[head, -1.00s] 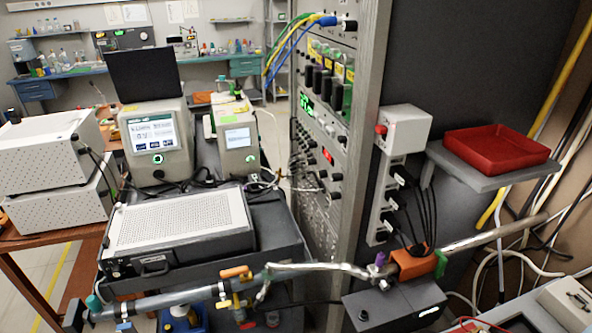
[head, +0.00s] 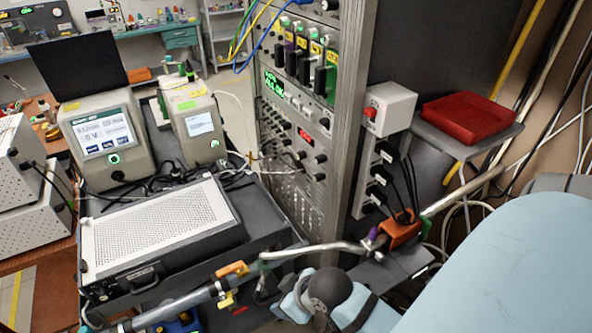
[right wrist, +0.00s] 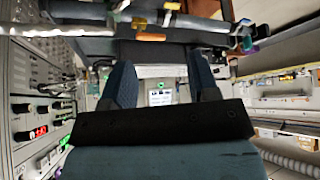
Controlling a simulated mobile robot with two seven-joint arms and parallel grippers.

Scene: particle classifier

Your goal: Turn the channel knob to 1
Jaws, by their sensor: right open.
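The grey instrument rack (head: 345,150) stands in the middle of the head view, its front panel facing left. A module with a red display (head: 305,136) has black knobs around it; a black knob (head: 321,158) sits below right of the display. In the right wrist view the red display (right wrist: 38,132) and black knobs (right wrist: 20,108) are at the left edge. I cannot tell which knob is the channel knob; no label is readable. My right gripper (right wrist: 161,82) is open and empty, its two fingers apart, with the panel left of it. My left gripper is out of view.
My light-blue right arm fills the lower right of the head view. A metal pipe with clamps (head: 310,250) crosses in front of the rack. A perforated box (head: 160,225) and a red tray (head: 470,117) flank the rack. Cables (head: 255,35) hang at its top.

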